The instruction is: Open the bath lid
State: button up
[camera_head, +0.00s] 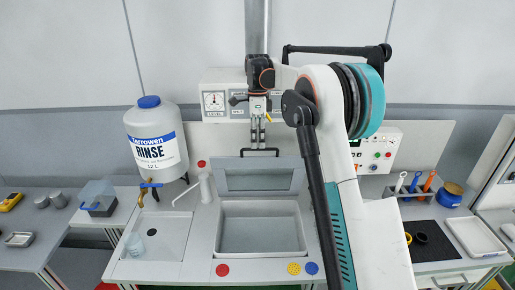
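The bath (222,240) is a grey rectangular basin set in the white bench, and its inside shows. Its lid (221,179), a grey frame with a darker panel, stands raised at the bath's back edge. A black bar handle (243,153) shows along the lid's top edge. My gripper (258,146) points down at the handle, its two narrow fingers close together and ending at or just above the bar. Whether they touch or grip the bar cannot be told.
A white rinse jug (155,152) with a tap stands left, above a shallow sink (150,236). A white spout (204,187) rises beside the lid. Red (222,270), yellow and blue discs lie along the front. My arm hides the right side of the bench.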

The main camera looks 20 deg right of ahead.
notch_tip(320, 180, up, 8)
jog(key=shift+w+r, duration=0.15)
jog(key=shift+w, duration=0.2)
